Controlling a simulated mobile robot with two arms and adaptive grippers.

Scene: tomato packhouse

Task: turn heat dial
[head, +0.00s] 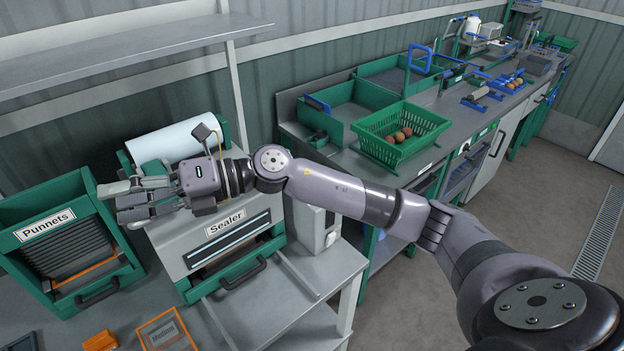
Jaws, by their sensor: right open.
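The sealer (222,234) stands on the left bench, with a film roll (178,140) at its back and a black front handle (243,274). My right arm reaches across the picture from the lower right. My right gripper (118,202) is open and empty, pointing left, and shows over the gap between the sealer's upper left side and the punnet dispenser. I cannot make out a heat dial for certain; a small round part (331,239) shows on the grey box at the sealer's right side. My gripper and forearm hide part of the sealer's top. My left gripper is not in view.
The green punnet dispenser (48,225) stands left of the sealer. An orange-framed tray (165,332) and an orange block (100,341) lie in front. A shelf (120,50) hangs above. Green crates (402,153) stand on the right bench. Floor on the right is clear.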

